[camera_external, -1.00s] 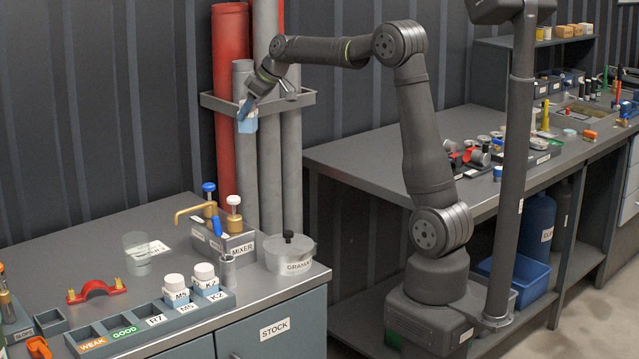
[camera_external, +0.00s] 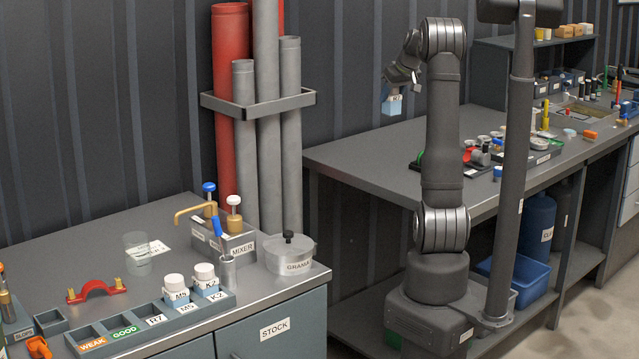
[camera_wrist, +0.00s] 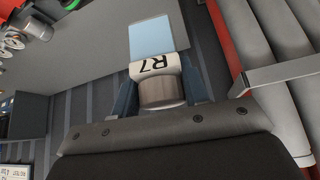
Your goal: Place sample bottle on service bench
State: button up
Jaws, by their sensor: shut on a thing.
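The sample bottle (camera_external: 392,105), a small squarish bottle with pale blue contents, is held in the air near the left end of the right-hand bench (camera_external: 375,160). In the wrist view the sample bottle (camera_wrist: 154,68) shows a white R7 label and a grey cap. My gripper (camera_external: 396,84) is shut on it by the cap end, one finger on each side in the wrist view (camera_wrist: 160,92). In the external view the bottle hangs below the gripper, apart from the bench top. Which bench is the service bench is not labelled.
The left bench (camera_external: 90,240) carries a rack (camera_external: 150,325) with bottles M5 and K2 and an empty R7 slot. Pipes in a wall bracket (camera_external: 260,105) stand between the benches. The right bench's near left top is clear; jars and fittings (camera_external: 485,150) lie farther right.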

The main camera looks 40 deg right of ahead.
jog(key=s+d+m+h, duration=0.2)
jog(key=s+d+m, duration=0.1)
jog(key=s+d, duration=0.75)
notch_tip(320, 180, down, 11)
jog(key=shift+g, duration=0.3)
jog(key=shift+w+a+f, duration=0.7)
jog(key=shift+w+f, duration=1.05)
jog(key=shift+f, duration=0.1)
jog(key=shift+w+a+f, duration=0.7)
jog(key=shift+w+f, duration=1.05)
jog(key=shift+f, duration=0.1)
jog(key=shift+w+a+f, duration=0.7)
jog(key=shift+w+f, duration=1.05)
jog(key=shift+f, duration=0.1)
jog(key=o, duration=0.6)
jog(key=shift+f, duration=0.2)
jog(key=o, duration=0.5)
jog(key=shift+c, duration=0.2)
jog(key=shift+r, duration=0.1)
